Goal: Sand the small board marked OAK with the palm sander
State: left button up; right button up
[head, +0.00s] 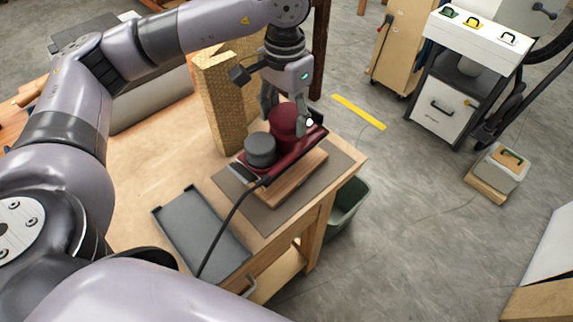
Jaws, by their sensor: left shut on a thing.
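A dark red palm sander (283,122) with a grey round knob (260,150) sits over a small wooden board (297,180) on a dark grey mat (340,164) near the table's front right corner. I cannot tell whether the sander touches the board. My left gripper (287,118) points down from above and is shut on the sander. The sander covers most of the board, and no OAK mark can be read. A black cord runs from the sander toward the lower left. My right gripper does not show.
A grey tray (204,242) lies on the wooden table (150,150) left of the mat. Upright wooden blocks (219,100) stand close behind the sander. A green bin (348,200) stands on the floor beside the table. A white-topped cart (476,42) stands farther right.

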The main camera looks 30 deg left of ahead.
pick_arm(q)
jog(key=shift+r, duration=0.9)
jog(key=shift+d, duration=0.15)
jog(key=s+d+b, duration=0.1)
jog(key=s+d, duration=0.2)
jog(key=d, duration=0.6)
jog(key=shift+s+d, duration=0.15)
jog(key=shift+f, duration=0.1)
